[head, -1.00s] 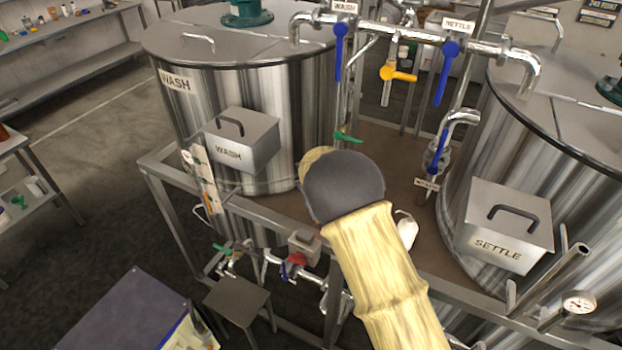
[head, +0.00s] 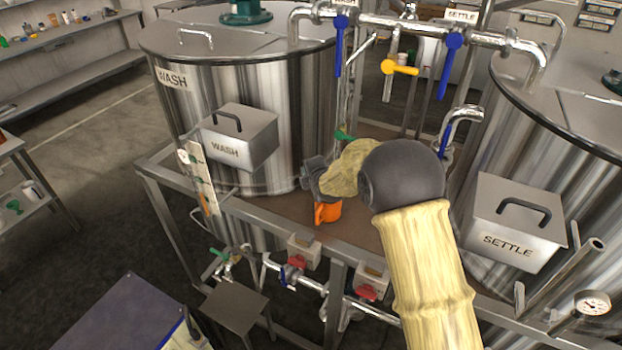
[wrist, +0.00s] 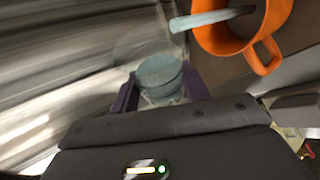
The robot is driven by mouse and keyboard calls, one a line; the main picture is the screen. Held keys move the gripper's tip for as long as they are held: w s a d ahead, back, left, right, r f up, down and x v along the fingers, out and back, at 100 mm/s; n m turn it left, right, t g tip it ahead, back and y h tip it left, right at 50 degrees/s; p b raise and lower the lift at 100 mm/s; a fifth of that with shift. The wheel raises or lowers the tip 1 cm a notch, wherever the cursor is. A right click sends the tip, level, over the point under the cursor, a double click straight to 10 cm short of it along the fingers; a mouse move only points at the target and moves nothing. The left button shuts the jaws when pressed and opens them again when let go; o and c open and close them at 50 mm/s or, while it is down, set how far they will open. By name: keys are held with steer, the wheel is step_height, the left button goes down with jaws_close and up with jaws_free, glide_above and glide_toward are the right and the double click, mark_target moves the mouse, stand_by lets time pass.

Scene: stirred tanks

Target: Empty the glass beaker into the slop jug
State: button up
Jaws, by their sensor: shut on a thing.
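The clear glass beaker (wrist: 160,76) is between the purple fingers of my gripper (wrist: 160,92) in the wrist view, with pale blue-grey liquid in its lower part. The gripper is shut on it. The orange slop jug (wrist: 228,42) is just up and right of the beaker there, apart from it, with its handle toward me. A pale rod-like shape (wrist: 208,19) reaches from inside the jug over its rim. In the head view the orange jug (head: 327,212) stands on the brown deck directly below my gripper (head: 316,180); the beaker cannot be made out there.
The WASH tank (head: 270,110) rises close behind and left of the gripper, with its WASH box (head: 238,138). The SETTLE box (head: 513,225) and tank are to the right. Pipes with blue and yellow valve handles (head: 400,68) hang above. A grey frame rail (head: 270,218) edges the deck.

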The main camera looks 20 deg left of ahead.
steer(key=shift+w+d+m+y+b, duration=0.15)
steer(key=shift+m+y+b, duration=0.25)
steer(key=shift+y+b, duration=0.3)
steer(key=shift+b, duration=0.3)
steer(key=shift+w+d+r+m+g+y+b, duration=0.1)
steer(key=shift+d+r+m+g+y+b, duration=0.25)
steer(key=shift+m+y, duration=0.2)
steer(key=shift+w+d+r+m+y+b, duration=0.1)
steer(key=shift+d+r+m+y+b, duration=0.25)
steer(key=shift+r+m+y, duration=0.5)
steer(key=shift+f, duration=0.1)
stand_by(0.6)
